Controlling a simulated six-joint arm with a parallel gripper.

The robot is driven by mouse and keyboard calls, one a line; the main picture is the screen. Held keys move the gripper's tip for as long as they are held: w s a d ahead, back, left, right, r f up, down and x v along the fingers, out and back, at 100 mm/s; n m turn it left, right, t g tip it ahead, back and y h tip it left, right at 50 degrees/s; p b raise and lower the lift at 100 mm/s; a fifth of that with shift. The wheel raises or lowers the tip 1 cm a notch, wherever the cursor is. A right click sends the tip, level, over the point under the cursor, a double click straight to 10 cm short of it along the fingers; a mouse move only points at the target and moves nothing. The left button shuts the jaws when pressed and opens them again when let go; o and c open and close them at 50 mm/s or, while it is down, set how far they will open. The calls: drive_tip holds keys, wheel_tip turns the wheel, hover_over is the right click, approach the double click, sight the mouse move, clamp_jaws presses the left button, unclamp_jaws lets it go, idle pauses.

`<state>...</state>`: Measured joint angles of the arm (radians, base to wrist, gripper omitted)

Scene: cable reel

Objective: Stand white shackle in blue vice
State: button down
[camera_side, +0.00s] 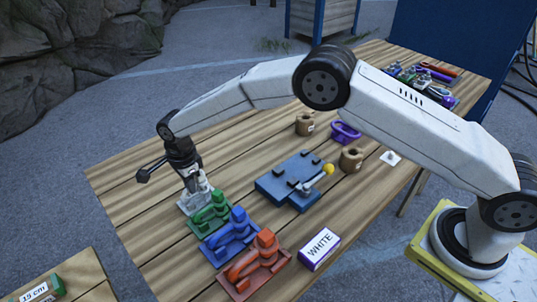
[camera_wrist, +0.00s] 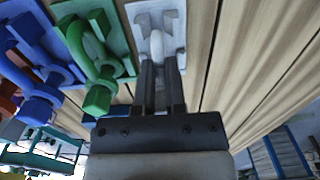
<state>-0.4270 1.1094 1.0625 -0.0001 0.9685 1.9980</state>
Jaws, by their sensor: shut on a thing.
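The white shackle (camera_wrist: 157,46) sits at its pale tray (camera_wrist: 140,14) in the wrist view, beside the green one. My gripper (camera_wrist: 160,88) points down at it, its two dark fingers closed on the shackle's near part. In the side view my gripper (camera_side: 190,181) is at the left end of the row, and the white shackle (camera_side: 194,199) is partly hidden beneath it. I cannot tell whether the shackle has lifted clear of the tray. The blue vice (camera_side: 275,191) lies flat mid-table, with a yellow-knobbed handle (camera_side: 328,169); no shackle stands in it.
Green (camera_side: 208,213), blue (camera_side: 233,234) and red (camera_side: 257,262) shackles on matching trays stand close beside my gripper. A WHITE sign block (camera_side: 319,248) is in front of the vice. Brown cylinders (camera_side: 351,159) and a purple piece (camera_side: 345,131) stand behind it.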

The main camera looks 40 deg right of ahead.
drive_tip(key=shift+r, duration=1.6)
drive_tip(key=shift+d, duration=0.5)
drive_tip(key=s+d+r, duration=0.2)
drive_tip(key=s+d, duration=0.3)
drive_tip(key=d, duration=0.6)
drive_tip(key=s+d+r, duration=0.2)
drive_tip(key=s+d, duration=0.4)
drive_tip(key=d, duration=0.5)
drive_tip(key=shift+s+d, duration=0.3)
drive_tip(key=shift+f, duration=0.15)
drive_tip(key=shift+f, duration=2.85)
drive_tip(key=shift+f, duration=0.45)
